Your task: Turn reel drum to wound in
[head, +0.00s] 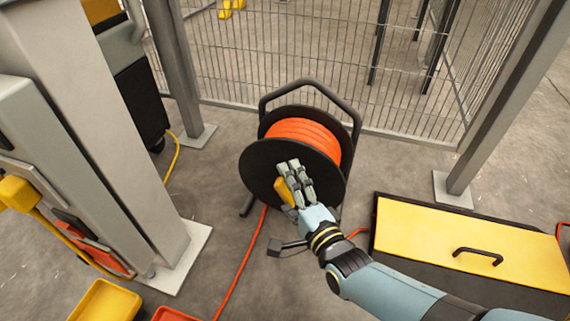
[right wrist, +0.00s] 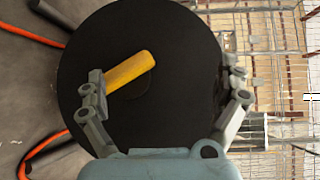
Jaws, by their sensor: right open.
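The reel drum (head: 262,168) is a black disc wound with orange cable (head: 305,133), standing in a black tubular frame (head: 303,86) on the floor. Its black face (right wrist: 190,105) fills the middle of the right wrist view, with a yellow crank handle (right wrist: 130,69) on it. In the head view the handle (head: 283,190) shows beside my right fingers. My right gripper (head: 296,180) is at the drum's front face. In the right wrist view my right gripper (right wrist: 165,92) is open, its fingers either side of the face, the left one at the handle's end. I cannot tell whether it touches. My left gripper is out of view.
Orange cable (head: 243,262) runs from the reel across the floor. A yellow-lidded box (head: 455,240) stands at the right. A wire fence (head: 290,45) closes off the back.

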